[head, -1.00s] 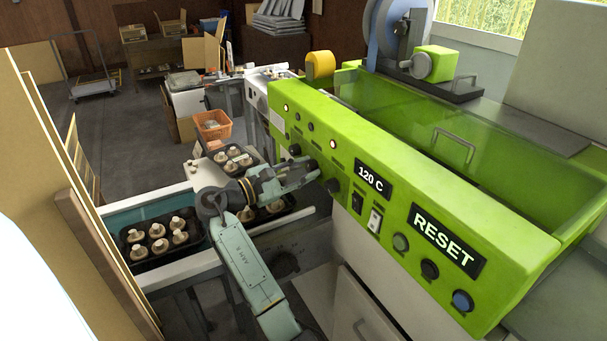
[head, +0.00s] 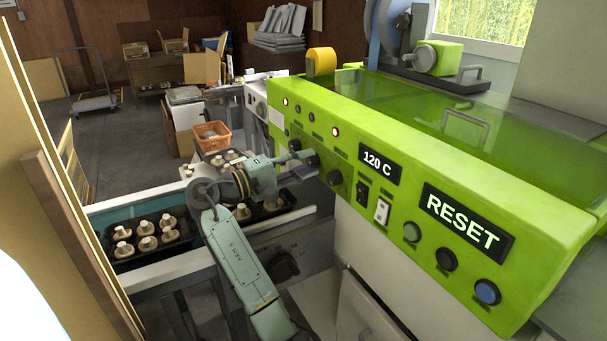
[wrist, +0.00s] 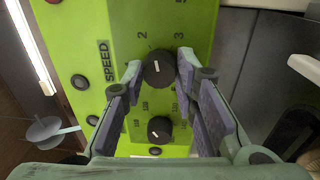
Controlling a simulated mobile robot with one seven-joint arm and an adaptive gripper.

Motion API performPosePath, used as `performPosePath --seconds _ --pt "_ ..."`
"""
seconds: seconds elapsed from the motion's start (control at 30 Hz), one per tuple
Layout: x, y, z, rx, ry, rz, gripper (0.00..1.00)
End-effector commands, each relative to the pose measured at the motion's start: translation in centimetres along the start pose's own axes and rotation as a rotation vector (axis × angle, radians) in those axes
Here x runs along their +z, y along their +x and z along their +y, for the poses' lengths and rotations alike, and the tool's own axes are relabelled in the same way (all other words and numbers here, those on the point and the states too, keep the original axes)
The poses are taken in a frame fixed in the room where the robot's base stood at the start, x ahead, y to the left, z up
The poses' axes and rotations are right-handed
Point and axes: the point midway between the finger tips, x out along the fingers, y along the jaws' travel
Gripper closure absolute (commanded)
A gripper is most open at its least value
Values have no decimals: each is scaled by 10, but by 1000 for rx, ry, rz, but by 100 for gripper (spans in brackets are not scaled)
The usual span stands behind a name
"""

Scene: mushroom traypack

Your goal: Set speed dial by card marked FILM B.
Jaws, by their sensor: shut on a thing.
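The speed dial (wrist: 158,68) is a round black knob with a white pointer line, beside the word SPEED on the green panel. Its pointer points roughly up in the wrist view, between the printed 2 and 3. My gripper (wrist: 160,66) is shut on this dial, one fingertip on each side. In the head view my gripper (head: 309,162) reaches the panel front, and its fingers mostly hide the dial. I do not see a card marked FILM B in either current view.
A second black dial (wrist: 159,129) with numbers near 110 and 120 sits close below the gripped one. The head view shows a 120 C display (head: 378,163), switches and a RESET label (head: 462,222). Trays of mushrooms (head: 147,238) lie left of my arm.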

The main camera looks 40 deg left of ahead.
Motion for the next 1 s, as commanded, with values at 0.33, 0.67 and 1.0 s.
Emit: performPosePath --seconds 0.33,0.67,1.0 --pt "0 0 -5 4 321 -21 100" --pt "0 -1 -3 6 552 -34 100" --pt "0 0 -1 6 657 -42 100"
